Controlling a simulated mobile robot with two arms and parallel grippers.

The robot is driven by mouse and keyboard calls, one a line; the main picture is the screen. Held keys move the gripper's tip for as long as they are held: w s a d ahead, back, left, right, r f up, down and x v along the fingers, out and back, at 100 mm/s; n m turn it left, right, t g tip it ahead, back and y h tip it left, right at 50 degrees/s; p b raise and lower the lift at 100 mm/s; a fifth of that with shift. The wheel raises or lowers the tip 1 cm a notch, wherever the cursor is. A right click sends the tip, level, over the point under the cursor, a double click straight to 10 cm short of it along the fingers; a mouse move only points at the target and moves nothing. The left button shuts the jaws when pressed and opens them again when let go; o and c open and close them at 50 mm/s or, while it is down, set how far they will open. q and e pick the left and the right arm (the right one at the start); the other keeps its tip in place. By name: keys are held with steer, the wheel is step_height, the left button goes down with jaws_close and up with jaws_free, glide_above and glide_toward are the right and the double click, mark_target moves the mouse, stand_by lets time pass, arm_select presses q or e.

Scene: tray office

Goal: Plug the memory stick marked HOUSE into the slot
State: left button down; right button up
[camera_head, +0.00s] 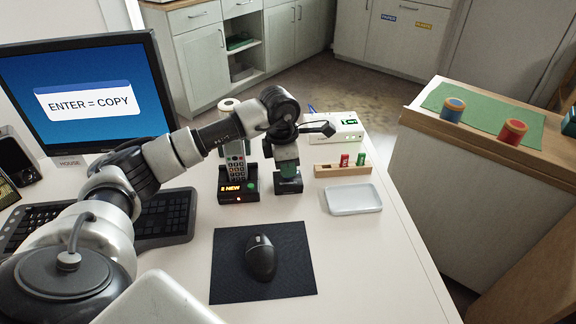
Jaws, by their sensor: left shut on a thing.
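My left gripper (287,168) points down over the desk, right of the phone. It is shut on a dark greenish thing (288,176), which sits at a small dark block (289,187); the jaws hide much of it, and I cannot read any mark on it. A red stick (344,160) and a green stick (361,158) stand in a wooden holder (328,170) to the right of the gripper. A small tag (69,162) below the monitor seems to read HOUSE. I cannot make out a slot. My right gripper is not in view.
A monitor (85,95) reads "ENTER = COPY" above a keyboard (165,216). A phone base (238,191) shows "1 NEW". A white box (335,127) stands behind the holder. A pale tray (353,199) and a mouse (261,258) on a dark mat (227,282) lie nearer. The desk's front right is clear.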

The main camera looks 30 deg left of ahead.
arm_select(q)
steer(key=shift+f, duration=0.1)
stand_by(0.3)
steer(key=c, duration=1.1)
jaws_free()
steer(key=shift+c, duration=0.2)
step_height(320, 180, up, 11)
steer(key=a+p, duration=0.1)
steer(key=shift+s, duration=0.4)
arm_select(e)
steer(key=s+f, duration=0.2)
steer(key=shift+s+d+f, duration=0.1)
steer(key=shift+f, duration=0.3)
